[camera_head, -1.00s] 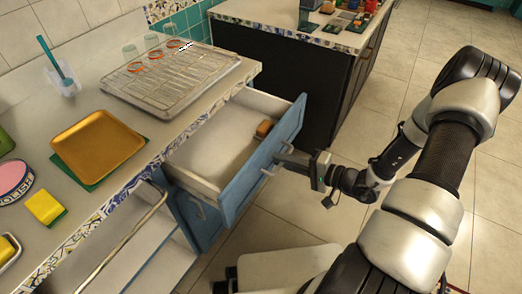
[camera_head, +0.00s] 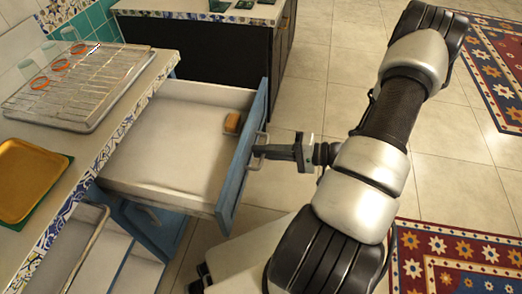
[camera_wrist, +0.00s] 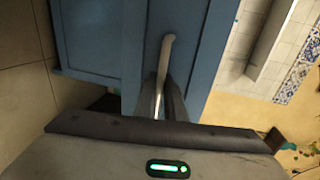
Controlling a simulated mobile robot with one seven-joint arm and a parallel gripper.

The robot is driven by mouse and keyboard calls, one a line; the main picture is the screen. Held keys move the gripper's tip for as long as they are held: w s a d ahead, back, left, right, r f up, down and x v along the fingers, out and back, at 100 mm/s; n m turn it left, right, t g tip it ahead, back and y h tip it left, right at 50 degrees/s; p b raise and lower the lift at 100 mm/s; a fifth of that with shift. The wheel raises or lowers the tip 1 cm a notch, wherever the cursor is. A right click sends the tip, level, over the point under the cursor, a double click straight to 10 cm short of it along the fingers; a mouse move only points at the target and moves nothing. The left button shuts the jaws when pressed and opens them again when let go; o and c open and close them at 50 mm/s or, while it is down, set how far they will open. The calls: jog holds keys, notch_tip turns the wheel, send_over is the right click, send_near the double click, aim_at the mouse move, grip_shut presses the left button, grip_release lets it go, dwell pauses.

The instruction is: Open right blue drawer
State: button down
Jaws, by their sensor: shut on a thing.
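The right blue drawer (camera_head: 241,160) stands pulled well out from under the counter in the head view. Its white interior shows, with a small orange-brown block (camera_head: 232,122) inside near the front panel. My gripper (camera_head: 262,151) is shut on the drawer's metal handle, on the outer side of the panel. In the wrist view the blue front (camera_wrist: 100,40) fills the middle, and the pale handle (camera_wrist: 165,60) runs down between my gripper's fingers (camera_wrist: 171,100).
The counter above holds a wire rack on a tray (camera_head: 80,85) with upturned glasses, and a gold tray (camera_head: 30,178). Another open compartment with a metal rail (camera_head: 85,250) is at lower left. A dark cabinet (camera_head: 200,70) stands behind the drawer. Tiled floor and patterned rugs (camera_head: 455,255) lie right.

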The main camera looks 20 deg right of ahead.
jog(key=c, duration=1.8)
grip_release()
jog(key=shift+c, duration=0.2)
jog(key=shift+d, duration=0.1)
jog(key=p+v, duration=0.2)
jog(key=v, duration=1.5)
jog(key=shift+s+d, duration=0.1)
jog(key=shift+d, duration=0.05)
